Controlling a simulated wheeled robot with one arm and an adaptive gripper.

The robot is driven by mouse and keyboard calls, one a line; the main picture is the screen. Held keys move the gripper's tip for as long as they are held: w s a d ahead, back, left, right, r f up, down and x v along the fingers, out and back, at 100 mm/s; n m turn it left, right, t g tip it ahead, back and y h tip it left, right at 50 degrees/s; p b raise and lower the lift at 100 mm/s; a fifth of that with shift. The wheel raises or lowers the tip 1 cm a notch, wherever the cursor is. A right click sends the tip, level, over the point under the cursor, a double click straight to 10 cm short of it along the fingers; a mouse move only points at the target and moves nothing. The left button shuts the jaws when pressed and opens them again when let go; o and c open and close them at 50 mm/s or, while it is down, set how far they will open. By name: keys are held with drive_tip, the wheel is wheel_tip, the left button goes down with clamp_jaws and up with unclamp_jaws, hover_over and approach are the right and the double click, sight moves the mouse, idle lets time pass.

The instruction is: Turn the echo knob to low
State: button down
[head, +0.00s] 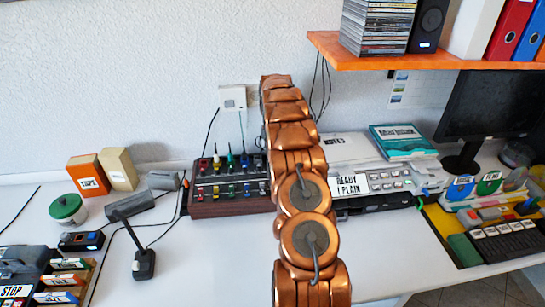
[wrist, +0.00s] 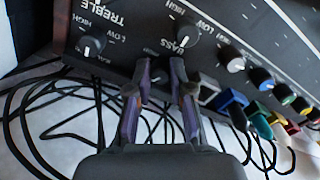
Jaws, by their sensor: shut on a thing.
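The mixer (head: 230,208), a dark panel with a wooden front and several coloured plugs and knobs, stands against the wall in the head view. In the wrist view, its panel (wrist: 125,50) fills the top, with a knob by the TREBLE label (wrist: 88,46) and a knob by the BASS label (wrist: 187,37). My gripper (wrist: 158,72) is at the panel's near edge, below the BASS label, shut on a small dark knob. The fingers hide most of that knob, and I cannot read an echo label or its pointer. In the head view my arm hides the gripper.
Black cables (wrist: 60,115) hang below the panel, and coloured plugs (wrist: 262,125) stand to its right.

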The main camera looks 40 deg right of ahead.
idle(0.3)
drive_tip(key=c, duration=1)
unclamp_jaws()
drive_tip(key=shift+c, duration=0.2)
drive_tip(key=shift+r, duration=0.15)
drive_tip(key=shift+r, duration=3.85)
